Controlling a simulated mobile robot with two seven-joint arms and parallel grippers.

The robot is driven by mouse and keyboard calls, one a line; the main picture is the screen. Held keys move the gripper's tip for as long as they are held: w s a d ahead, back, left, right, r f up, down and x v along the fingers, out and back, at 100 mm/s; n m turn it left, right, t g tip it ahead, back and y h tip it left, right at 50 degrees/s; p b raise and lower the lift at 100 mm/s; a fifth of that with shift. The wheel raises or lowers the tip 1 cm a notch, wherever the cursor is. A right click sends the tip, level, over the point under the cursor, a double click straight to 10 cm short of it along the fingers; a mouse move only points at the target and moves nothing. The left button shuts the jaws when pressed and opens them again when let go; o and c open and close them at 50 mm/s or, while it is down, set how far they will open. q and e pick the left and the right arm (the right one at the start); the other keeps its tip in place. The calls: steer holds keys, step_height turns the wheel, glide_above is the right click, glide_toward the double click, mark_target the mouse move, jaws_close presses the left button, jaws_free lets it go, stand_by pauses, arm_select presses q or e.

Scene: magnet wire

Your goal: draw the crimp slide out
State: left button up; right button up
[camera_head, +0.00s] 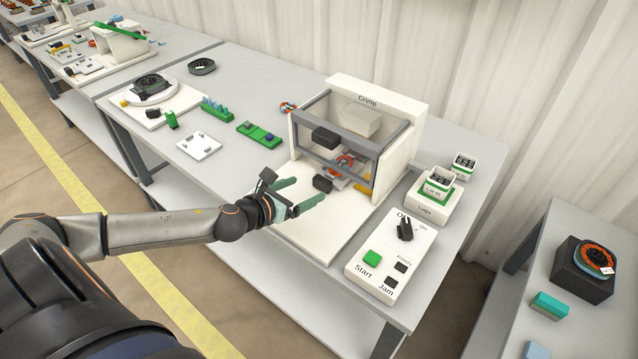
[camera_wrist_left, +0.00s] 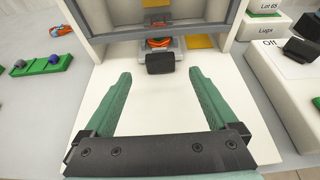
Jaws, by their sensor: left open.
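The crimp machine (camera_head: 420,110) is a white box labelled Crimp with a grey-framed front. The crimp slide shows as a black block handle (camera_head: 323,183) low at its front, above the white base plate. In the left wrist view the handle (camera_wrist_left: 160,63) is centred, with a grey slide part and an orange coil (camera_wrist_left: 159,43) behind it. My left gripper (camera_head: 311,188) is open, its green fingers pointing at the handle. In the wrist view the handle lies just beyond and between the fingertips (camera_wrist_left: 160,73), with nothing gripped. My right gripper is not in view.
A grey frame with a black handle (camera_head: 325,138) stands above the slide. A control box (camera_head: 390,255) with switch and buttons is at right, beside a Lugs box (camera_head: 432,207). Green holders (camera_head: 258,135) and a white plate (camera_head: 198,146) lie left. The base plate (camera_head: 320,235) is clear in front.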

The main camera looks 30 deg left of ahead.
mark_target(319, 183)
arm_select(q)
steer(key=shift+x, duration=3.5)
steer(key=shift+c, duration=0.3)
jaws_close()
